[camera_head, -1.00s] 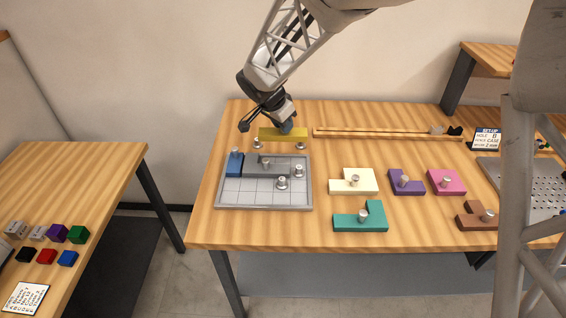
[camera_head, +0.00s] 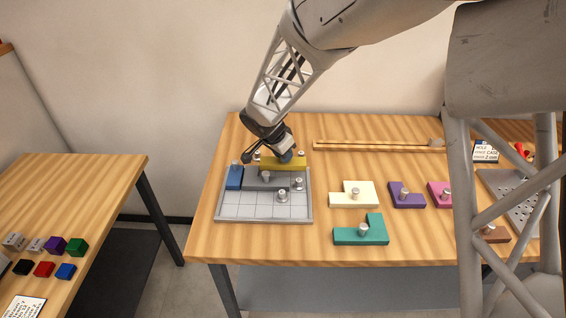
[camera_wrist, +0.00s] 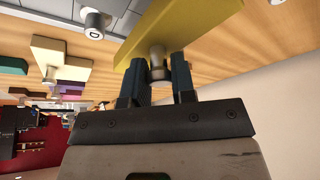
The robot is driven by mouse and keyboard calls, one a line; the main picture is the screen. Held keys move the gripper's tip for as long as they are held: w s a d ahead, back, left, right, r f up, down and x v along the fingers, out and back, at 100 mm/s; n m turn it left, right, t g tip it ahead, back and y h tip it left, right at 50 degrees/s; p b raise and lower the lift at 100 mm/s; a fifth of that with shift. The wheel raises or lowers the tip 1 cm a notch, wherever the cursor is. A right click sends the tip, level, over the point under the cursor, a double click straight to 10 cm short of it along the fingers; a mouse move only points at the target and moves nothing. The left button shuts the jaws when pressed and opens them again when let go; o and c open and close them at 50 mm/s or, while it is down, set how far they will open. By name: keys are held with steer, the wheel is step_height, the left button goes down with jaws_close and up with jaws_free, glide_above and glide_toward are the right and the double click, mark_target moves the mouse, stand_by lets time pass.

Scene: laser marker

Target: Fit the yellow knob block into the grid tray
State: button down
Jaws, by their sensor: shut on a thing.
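The yellow knob block (camera_head: 290,163), a long bar, is over the back edge of the grid tray (camera_head: 245,212). My gripper (camera_head: 284,156) is shut on its metal knob. In the wrist view the two dark fingers of my gripper (camera_wrist: 160,72) pinch the knob from both sides, and the yellow block (camera_wrist: 185,28) spans beyond them. I cannot tell whether the block touches the tray. The tray holds a blue block (camera_head: 234,178) at its back left and a dark grey piece (camera_head: 262,186) beside it. Metal knobs also show there. The tray's front cells are bare.
A cream block (camera_head: 345,200), a teal block (camera_head: 350,237), a purple block (camera_head: 408,201) and a pink block (camera_head: 438,188) lie right of the tray. A wooden rail (camera_head: 375,145) lies behind.

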steer(key=shift+f, duration=1.9)
steer(key=shift+f, duration=0.1)
steer(key=c, duration=0.9)
jaws_free()
steer(key=shift+c, duration=0.2)
steer(key=v, duration=1.2)
steer(key=shift+d, duration=0.1)
